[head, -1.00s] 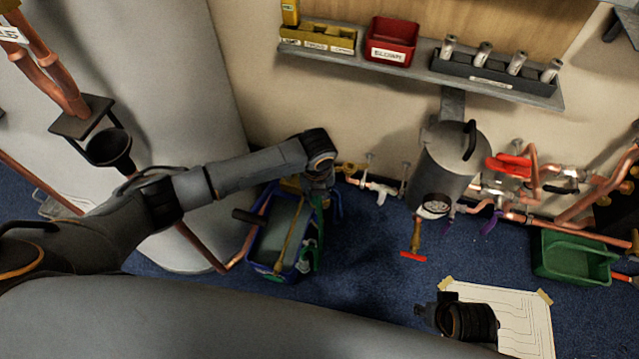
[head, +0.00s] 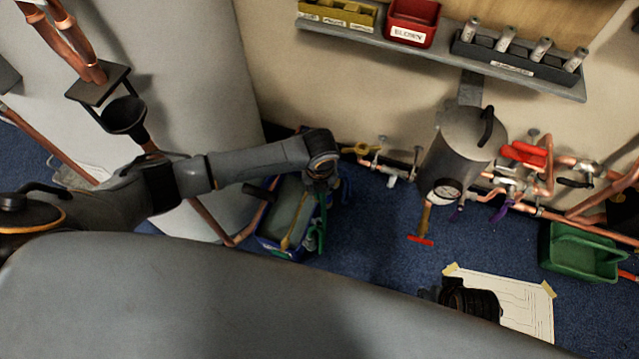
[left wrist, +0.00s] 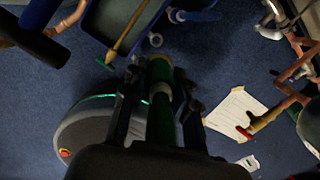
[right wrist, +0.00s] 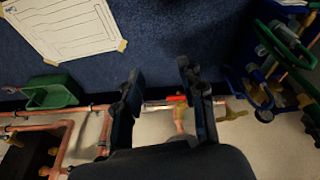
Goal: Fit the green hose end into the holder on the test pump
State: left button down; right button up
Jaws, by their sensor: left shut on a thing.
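My left gripper (head: 322,182) is shut on the green hose end (left wrist: 160,105), which stands between its fingers in the left wrist view. In the head view the gripper hangs over the right side of a blue open tub (head: 268,243) with a dark bar handle (head: 258,192); this looks like the test pump. The tub's edge also shows at the top of the left wrist view (left wrist: 93,42). I cannot make out the holder. My right gripper (right wrist: 158,82) is open and empty, above the floor near the paper sheet.
A grey cylinder (head: 462,140) with a gauge hangs on the wall, with copper pipes (head: 585,222) to its right. A green bin (head: 580,252) and a paper drawing (head: 525,305) lie on the blue carpet. Carpet between tub and paper is clear.

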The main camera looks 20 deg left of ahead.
pick_arm(q)
notch_tip(320, 180, down, 3)
jog(key=shift+f+b, duration=0.1)
jog(key=shift+b, duration=0.7)
notch_tip(320, 180, down, 3)
jog(key=shift+f+b, duration=0.1)
jog(key=shift+b, duration=0.9)
pick_arm(e)
jog(key=w+v, duration=0.1)
jog(key=v, duration=0.9)
pick_arm(q)
notch_tip(320, 180, down, 3)
jog(key=shift+r+b, duration=0.2)
jog(key=shift+b, duration=0.65)
notch_tip(320, 180, down, 6)
jog(key=b, duration=0.4)
jog(key=shift+f, duration=0.25)
pick_arm(e)
jog(key=w+a+r+t+y, duration=0.1)
jog(key=w+a+r+t, duration=0.2)
jog(key=w+r+t, duration=0.3)
jog(key=w+a+r+t+y, duration=0.2)
jog(key=w+r+t, duration=0.3)
jog(key=w, duration=0.5)
jog(key=shift+a+r+n+t, duration=0.35)
jog(key=shift+a+t, duration=0.15)
jog(key=shift+t, duration=0.4)
